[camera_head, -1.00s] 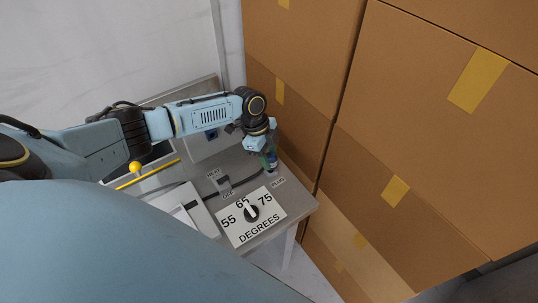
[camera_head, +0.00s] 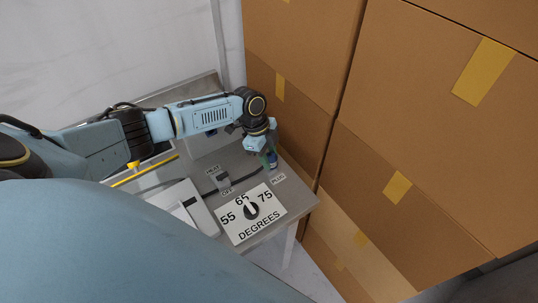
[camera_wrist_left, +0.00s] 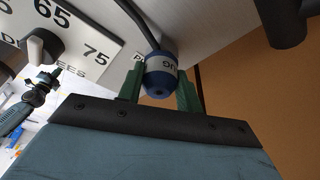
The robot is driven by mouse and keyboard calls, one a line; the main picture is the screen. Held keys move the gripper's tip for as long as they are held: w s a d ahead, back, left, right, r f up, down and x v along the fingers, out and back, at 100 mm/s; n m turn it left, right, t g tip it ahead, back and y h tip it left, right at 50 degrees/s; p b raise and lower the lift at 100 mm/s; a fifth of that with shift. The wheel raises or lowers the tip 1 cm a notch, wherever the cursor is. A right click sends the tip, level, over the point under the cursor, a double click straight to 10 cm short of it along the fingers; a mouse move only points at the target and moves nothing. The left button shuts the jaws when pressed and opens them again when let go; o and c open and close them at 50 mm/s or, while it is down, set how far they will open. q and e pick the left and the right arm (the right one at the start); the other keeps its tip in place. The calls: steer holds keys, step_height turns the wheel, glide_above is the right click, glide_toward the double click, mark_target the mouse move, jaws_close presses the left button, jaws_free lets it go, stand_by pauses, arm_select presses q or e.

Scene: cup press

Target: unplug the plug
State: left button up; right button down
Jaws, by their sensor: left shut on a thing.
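The plug (camera_wrist_left: 160,76) is a blue cylinder with a white label and a dark cable, clearest in the left wrist view. In the head view the plug (camera_head: 272,160) shows as a small blue piece near the worktop's right edge, beside the PLUG label. My left gripper (camera_head: 268,156) reaches down to it from above. In the wrist view my left gripper (camera_wrist_left: 158,92) has its two green fingers shut on the plug, one on each side. Whether the plug sits in a socket is hidden.
On the grey worktop are a dial (camera_head: 251,210) marked 55, 65 and 75 degrees, a HEAT/OFF switch (camera_head: 223,180) and a yellow-knobbed lever (camera_head: 133,165). Large cardboard boxes (camera_head: 420,130) stand close on the right. A white wall (camera_head: 110,45) is behind.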

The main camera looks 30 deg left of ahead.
arm_select(q)
steer(key=shift+f+b, duration=0.4)
steer(key=shift+f, duration=0.2)
steer(key=o, duration=1.2)
steer(key=shift+c, duration=0.2)
steer(key=v, duration=1.3)
steer(key=shift+r, duration=0.25)
steer(key=shift+s, duration=0.1)
